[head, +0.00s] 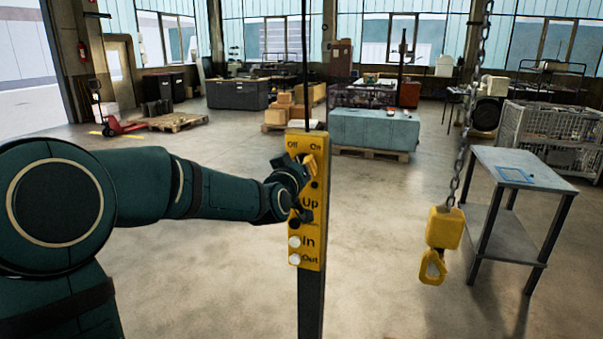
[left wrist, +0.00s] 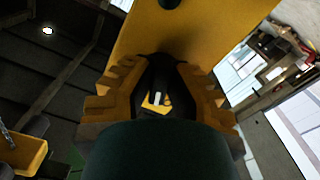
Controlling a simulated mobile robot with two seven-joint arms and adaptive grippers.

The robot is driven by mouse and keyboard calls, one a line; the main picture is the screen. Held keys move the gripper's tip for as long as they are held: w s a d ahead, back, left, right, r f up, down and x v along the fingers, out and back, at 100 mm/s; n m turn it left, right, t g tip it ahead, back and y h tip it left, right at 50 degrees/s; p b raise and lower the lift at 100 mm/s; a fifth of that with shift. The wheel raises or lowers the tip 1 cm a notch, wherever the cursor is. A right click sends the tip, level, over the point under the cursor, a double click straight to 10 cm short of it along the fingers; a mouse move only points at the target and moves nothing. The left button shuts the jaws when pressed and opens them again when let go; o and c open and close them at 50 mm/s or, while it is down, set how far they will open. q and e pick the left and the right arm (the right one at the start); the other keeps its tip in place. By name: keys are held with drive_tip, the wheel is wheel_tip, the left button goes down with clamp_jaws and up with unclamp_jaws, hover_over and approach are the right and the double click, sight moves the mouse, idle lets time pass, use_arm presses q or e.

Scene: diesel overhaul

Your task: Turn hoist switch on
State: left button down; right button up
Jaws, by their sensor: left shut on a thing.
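The yellow hoist control box (head: 308,246) hangs upright in the middle of the head view, with "Off" and "On" marked at its top. In the left wrist view the fingers (left wrist: 157,92) close around a small yellow piece, with the box face (left wrist: 205,35) just beyond. Which mark the switch points to I cannot tell. My right gripper is not in view.
A chain (head: 470,110) with a yellow hook block (head: 444,228) hangs to the right. Beside it stands a grey side table (head: 515,172) with a blue-edged item on it. A covered teal crate (head: 374,130) sits on a pallet behind. The floor around the box is clear.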

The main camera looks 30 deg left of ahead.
use_arm(q)
drive_tip(key=shift+m+b, duration=0.3)
drive_tip(key=shift+m, duration=0.7)
drive_tip(key=m, duration=0.3)
drive_tip(key=shift+a+m, duration=0.1)
drive_tip(key=shift+m, duration=0.2)
drive_tip(key=m, duration=0.3)
drive_tip(key=shift+a+r+m, duration=0.1)
drive_tip(key=shift+m, duration=0.2)
drive_tip(key=shift+a+r+m, duration=0.1)
drive_tip(key=shift+m, duration=1.9)
drive_tip(key=c, duration=1)
unclamp_jaws()
drive_tip(key=shift+o, duration=0.3)
drive_tip(key=shift+w, duration=0.15)
drive_tip(key=v, duration=1.2)
